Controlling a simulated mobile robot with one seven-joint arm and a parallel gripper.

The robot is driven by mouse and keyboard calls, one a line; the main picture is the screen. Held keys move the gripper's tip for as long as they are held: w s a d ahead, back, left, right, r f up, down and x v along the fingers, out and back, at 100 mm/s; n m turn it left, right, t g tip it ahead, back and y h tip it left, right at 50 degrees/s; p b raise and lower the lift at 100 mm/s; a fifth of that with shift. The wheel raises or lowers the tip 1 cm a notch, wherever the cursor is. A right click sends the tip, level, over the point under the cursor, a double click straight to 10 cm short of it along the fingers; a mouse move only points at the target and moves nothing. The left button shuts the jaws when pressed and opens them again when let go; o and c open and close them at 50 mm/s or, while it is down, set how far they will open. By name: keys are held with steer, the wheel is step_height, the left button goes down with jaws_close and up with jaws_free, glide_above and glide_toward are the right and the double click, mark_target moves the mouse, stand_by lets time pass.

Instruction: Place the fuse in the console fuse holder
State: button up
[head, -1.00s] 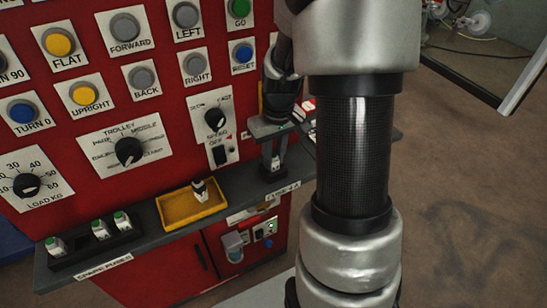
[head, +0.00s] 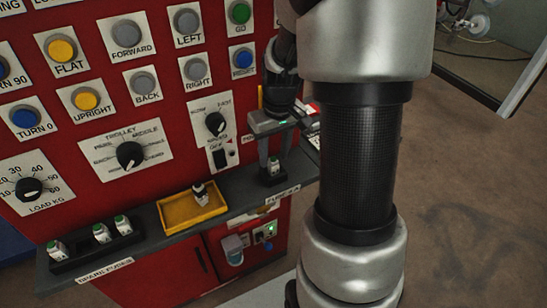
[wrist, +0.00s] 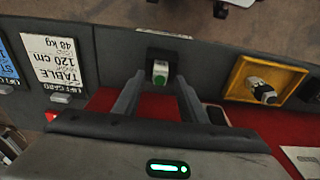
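A white fuse with a green top (head: 273,168) stands upright in the black console fuse holder (head: 272,181) on the ledge, by a "FUSE" label. It also shows in the wrist view (wrist: 160,70). My gripper (head: 274,165) points down over it, one finger on each side. In the wrist view my gripper (wrist: 160,80) is open, with a gap between each finger and the fuse. The fuse's lower end is hidden in the holder.
A yellow tray (head: 176,229) holds a fuse with a dark end (head: 200,192). A spare fuses rack (head: 84,256) at the left holds three green-topped fuses. The red console panel (head: 80,135) with buttons and knobs rises close behind my gripper.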

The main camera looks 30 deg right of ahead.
step_height(320, 180, up, 9)
steer(key=s+p, duration=0.1)
steer(key=shift+p, duration=0.35)
steer(key=shift+r, duration=0.1)
steer(key=shift+c, duration=0.2)
stand_by(1.3)
